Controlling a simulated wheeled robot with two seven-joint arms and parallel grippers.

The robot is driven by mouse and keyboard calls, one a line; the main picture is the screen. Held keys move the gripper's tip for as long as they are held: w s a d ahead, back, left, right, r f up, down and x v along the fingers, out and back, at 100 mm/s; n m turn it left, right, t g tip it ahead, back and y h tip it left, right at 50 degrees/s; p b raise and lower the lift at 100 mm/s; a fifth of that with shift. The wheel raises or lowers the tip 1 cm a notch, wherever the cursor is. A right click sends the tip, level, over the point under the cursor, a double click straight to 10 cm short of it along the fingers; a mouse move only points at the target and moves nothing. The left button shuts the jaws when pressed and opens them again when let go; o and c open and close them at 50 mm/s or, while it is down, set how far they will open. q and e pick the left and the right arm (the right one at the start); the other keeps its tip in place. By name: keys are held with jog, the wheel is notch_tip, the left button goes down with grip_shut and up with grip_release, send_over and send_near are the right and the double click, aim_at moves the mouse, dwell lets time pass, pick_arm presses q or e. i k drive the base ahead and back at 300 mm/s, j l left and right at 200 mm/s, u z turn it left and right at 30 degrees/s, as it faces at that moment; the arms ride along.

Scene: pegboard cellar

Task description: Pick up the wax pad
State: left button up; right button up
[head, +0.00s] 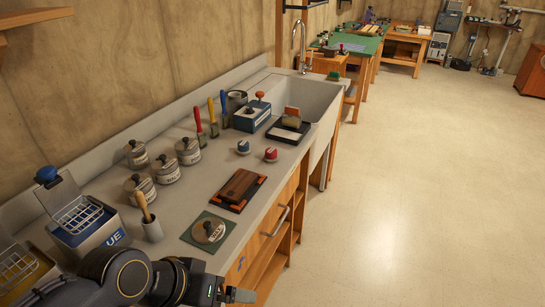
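I cannot tell for certain which thing is the wax pad. A brown rectangular block (240,185) lies on a dark tray with orange corners near the counter's front edge. Closer to me, a round grey disc (209,231) with small lettering lies on a green square mat (188,234). My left gripper (241,295) is low in the head view, nearer to me than the disc and mat and apart from them. Its fingers show edge-on, so its opening is unclear. My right gripper is out of view.
Several lidded tins (167,169) stand left of the block. The sink (310,98) is beyond; open floor (400,200) is right.

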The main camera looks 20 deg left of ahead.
aim_at(271, 156)
jog(key=u, duration=0.3)
jog(key=i+l+u, duration=0.85)
jog(key=i+l, duration=0.25)
jog(key=l, duration=0.15)
jog(key=i+l, duration=0.55)
jog(key=l, duration=0.2)
